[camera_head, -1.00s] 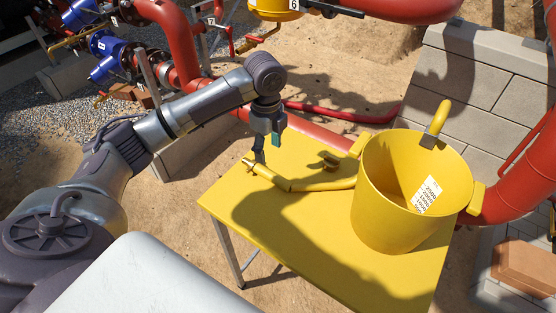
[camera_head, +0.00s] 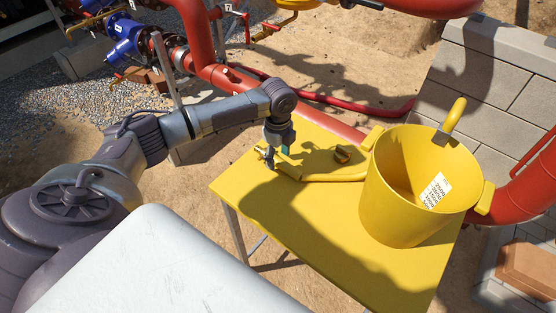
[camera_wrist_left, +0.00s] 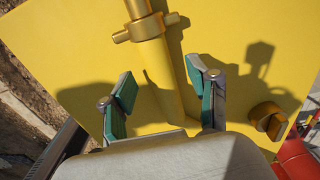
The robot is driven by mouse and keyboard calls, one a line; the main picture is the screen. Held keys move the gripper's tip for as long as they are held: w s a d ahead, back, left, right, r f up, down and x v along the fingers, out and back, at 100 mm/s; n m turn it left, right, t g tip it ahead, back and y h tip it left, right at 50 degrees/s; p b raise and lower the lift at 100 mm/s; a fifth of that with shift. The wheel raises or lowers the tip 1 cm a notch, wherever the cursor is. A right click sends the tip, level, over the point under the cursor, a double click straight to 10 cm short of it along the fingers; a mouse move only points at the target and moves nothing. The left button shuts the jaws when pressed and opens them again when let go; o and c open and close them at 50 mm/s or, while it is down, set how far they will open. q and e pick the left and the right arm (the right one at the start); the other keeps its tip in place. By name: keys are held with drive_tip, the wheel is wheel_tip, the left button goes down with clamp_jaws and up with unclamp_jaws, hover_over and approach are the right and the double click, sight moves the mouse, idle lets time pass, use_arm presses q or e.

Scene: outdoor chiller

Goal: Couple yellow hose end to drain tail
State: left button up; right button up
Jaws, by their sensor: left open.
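The yellow hose (camera_head: 325,177) lies on the yellow table (camera_head: 300,225) and runs toward the yellow bucket (camera_head: 395,205). Its end with a lugged brass coupling (camera_wrist_left: 147,29) points away from my wrist in the left wrist view. My left gripper (camera_head: 271,154) is over the hose just behind the coupling; it also shows in the wrist view (camera_wrist_left: 163,80). Its green-padded fingers are apart, one on each side of the hose, not closed on it. I cannot pick out the drain tail with certainty. My right gripper is out of view.
A small brass fitting (camera_head: 342,153) lies on the table right of the hose end. Red pipes (camera_head: 205,45) and blue valves (camera_head: 122,28) stand behind at the left. A block wall (camera_head: 495,75) stands at the right. The table's front part is clear.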

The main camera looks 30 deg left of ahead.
use_arm(q)
drive_tip(key=shift+f, duration=0.8)
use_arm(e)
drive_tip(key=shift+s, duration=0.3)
use_arm(q)
drive_tip(key=shift+c, duration=0.3)
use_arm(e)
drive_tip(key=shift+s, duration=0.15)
use_arm(q)
drive_tip(key=c, duration=0.3)
clamp_jaws()
drive_tip(key=shift+r, duration=0.1)
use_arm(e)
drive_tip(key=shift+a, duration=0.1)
